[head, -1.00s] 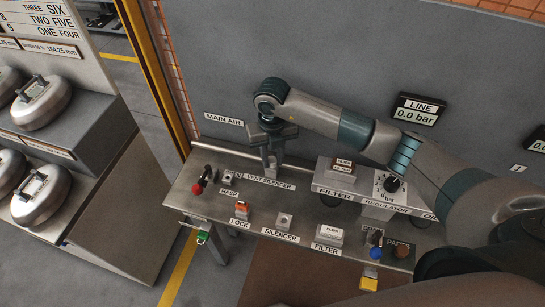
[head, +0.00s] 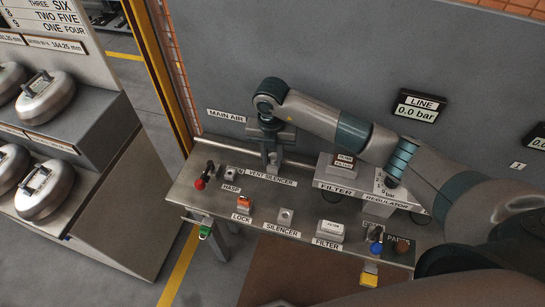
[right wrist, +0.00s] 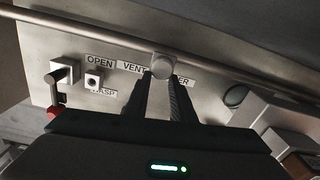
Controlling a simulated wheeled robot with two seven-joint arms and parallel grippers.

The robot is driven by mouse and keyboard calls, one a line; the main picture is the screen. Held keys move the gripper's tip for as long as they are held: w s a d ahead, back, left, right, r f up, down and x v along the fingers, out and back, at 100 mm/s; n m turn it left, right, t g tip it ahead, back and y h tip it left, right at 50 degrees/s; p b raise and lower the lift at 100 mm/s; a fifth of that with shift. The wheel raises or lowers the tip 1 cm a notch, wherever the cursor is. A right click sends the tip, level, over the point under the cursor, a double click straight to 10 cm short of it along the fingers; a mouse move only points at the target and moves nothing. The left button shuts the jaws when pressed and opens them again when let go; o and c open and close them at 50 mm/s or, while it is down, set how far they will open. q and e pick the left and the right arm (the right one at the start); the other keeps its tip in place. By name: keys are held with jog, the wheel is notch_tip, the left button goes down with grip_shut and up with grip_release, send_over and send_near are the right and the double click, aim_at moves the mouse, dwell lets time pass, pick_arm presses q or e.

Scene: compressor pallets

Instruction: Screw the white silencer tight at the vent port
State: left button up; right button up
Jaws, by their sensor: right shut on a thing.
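My right gripper (head: 271,160) is at the back left of the metal bench, above the VENT SILENCER label (head: 271,178). It is shut on the white silencer, whose pale round top (right wrist: 163,65) shows between the fingertips in the right wrist view. The silencer stands at the vent port. The port and the thread are hidden under the silencer and fingers, so how far it is screwed in cannot be told. My left gripper is not in view.
A red-handled valve (head: 203,179) and the hasp block (head: 231,174) stand left of the gripper. The orange lock (head: 244,203) and a small block by the SILENCER label (head: 285,217) sit in front. The filter and regulator units (head: 348,172) stand right. A rail runs behind.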

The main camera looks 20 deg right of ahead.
jog(key=shift+o, duration=0.2)
jog(key=shift+w+d+r+m, duration=0.3)
jog(key=shift+w+r, duration=0.2)
jog(key=shift+w, duration=0.2)
jog(key=o, duration=1.1)
jog(key=shift+d, duration=0.1)
jog(key=n, duration=0.1)
jog(key=d+n, duration=0.1)
jog(key=n, duration=0.1)
jog(key=shift+s+d, duration=0.15)
jog(key=shift+s, duration=0.15)
jog(key=shift+n, duration=0.3)
jog(key=shift+w+a, duration=0.15)
jog(key=shift+a, duration=0.2)
jog(key=shift+f+n, duration=0.1)
jog(key=shift+n, duration=0.2)
